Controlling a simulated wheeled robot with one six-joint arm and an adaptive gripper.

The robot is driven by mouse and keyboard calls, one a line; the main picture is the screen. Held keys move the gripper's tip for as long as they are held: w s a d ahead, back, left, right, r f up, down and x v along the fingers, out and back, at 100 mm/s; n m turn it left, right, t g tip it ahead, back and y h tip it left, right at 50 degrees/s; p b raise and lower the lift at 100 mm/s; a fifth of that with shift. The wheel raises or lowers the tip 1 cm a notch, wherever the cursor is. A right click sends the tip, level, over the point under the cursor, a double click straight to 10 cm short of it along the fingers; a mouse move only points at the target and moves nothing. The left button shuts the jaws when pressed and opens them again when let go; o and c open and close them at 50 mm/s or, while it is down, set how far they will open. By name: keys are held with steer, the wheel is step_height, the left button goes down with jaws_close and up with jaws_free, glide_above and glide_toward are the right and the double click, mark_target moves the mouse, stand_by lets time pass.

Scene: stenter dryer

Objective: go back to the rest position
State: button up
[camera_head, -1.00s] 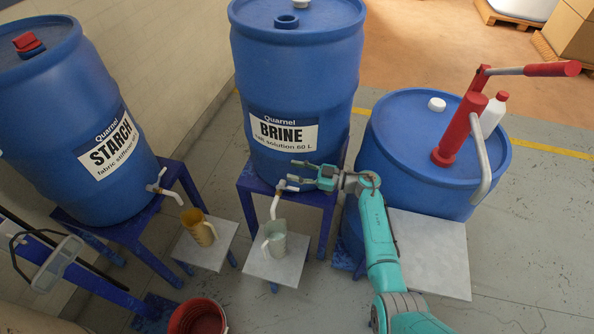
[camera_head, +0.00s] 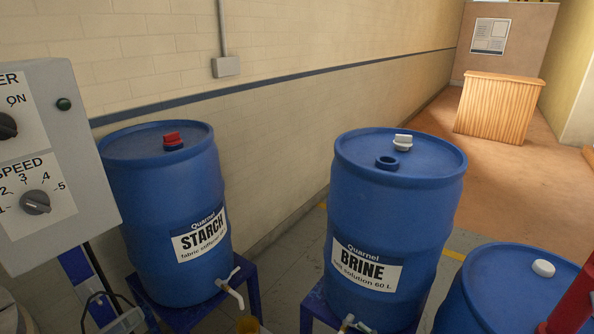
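My gripper and arm are not in view in the current head view. The blue BRINE drum (camera_head: 393,215) stands on a blue stand (camera_head: 314,309) right of centre, with its tap (camera_head: 354,324) at the bottom edge. The blue STARCH drum (camera_head: 165,220) with a red cap stands on its own blue stand (camera_head: 250,290) to the left, its white tap (camera_head: 231,288) pointing down. Whatever lies below the BRINE tap is out of the picture.
A control panel (camera_head: 60,155) with knobs stands at the left edge. A third blue drum (camera_head: 500,285) and a red pump part (camera_head: 572,303) are at the lower right. A wooden counter (camera_head: 498,107) stands far back.

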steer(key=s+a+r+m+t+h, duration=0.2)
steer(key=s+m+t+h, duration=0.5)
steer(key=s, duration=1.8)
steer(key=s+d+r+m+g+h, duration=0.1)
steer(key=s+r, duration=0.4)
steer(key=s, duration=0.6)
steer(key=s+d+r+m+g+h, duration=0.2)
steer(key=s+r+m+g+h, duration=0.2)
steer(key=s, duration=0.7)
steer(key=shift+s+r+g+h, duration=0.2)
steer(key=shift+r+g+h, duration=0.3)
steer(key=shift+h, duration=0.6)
